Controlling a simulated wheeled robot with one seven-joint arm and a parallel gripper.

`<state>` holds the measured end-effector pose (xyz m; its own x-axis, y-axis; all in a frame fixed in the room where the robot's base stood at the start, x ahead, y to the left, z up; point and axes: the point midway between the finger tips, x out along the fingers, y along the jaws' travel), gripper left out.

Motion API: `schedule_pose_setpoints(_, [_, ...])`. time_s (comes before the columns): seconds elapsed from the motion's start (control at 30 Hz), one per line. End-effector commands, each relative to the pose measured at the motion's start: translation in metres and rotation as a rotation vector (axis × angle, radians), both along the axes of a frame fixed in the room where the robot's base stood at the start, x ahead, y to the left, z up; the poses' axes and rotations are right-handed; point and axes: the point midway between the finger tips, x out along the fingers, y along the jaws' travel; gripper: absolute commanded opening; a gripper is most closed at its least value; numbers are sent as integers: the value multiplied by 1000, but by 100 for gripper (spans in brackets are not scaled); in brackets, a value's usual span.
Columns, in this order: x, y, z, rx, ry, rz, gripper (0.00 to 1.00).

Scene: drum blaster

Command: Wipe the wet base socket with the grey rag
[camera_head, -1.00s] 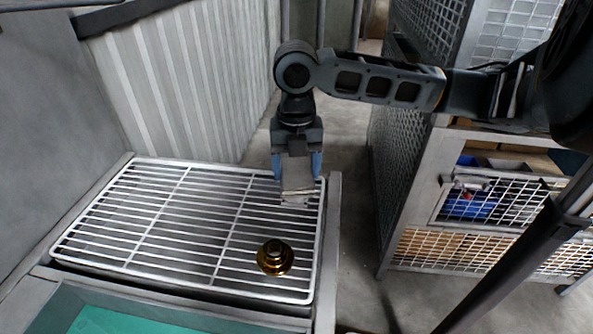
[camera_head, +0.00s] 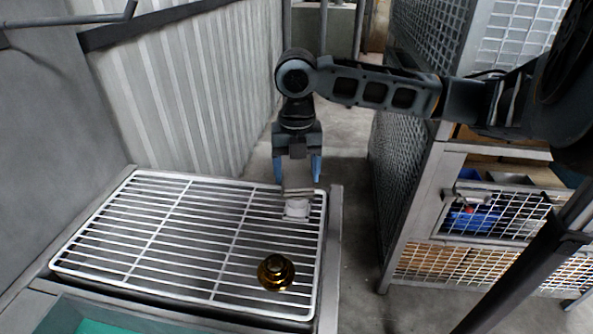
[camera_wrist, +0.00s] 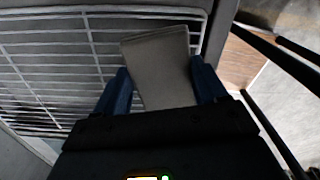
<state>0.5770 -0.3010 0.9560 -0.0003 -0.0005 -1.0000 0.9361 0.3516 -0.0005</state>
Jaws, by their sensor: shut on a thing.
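My gripper (camera_head: 298,181) is over the right back part of the wire rack, its blue fingers shut on the grey rag (camera_head: 298,191). In the wrist view, the rag (camera_wrist: 158,62) is a flat, folded grey-beige block sticking out beyond the fingers. Just below the rag in the head view is a small pale block (camera_head: 297,209). I cannot tell whether it is the base socket or a part of the rag, nor whether they touch. A round, stepped, shiny brass piece (camera_head: 276,272) sits upright on the rack, nearer the front.
The white wire rack (camera_head: 185,205) lies over a grey frame, its left and middle clear. A teal-bottomed basin (camera_head: 95,325) is in front. A ribbed panel (camera_head: 185,100) stands behind. A mesh-sided cabinet (camera_head: 405,190) stands to the right, beyond a floor gap.

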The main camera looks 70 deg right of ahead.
Motion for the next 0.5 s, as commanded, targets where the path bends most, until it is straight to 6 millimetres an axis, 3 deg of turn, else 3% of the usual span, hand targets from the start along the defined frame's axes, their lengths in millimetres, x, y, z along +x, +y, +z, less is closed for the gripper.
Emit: schedule_pose_setpoints(0.5, [0, 0, 50, 0, 0, 1, 47])
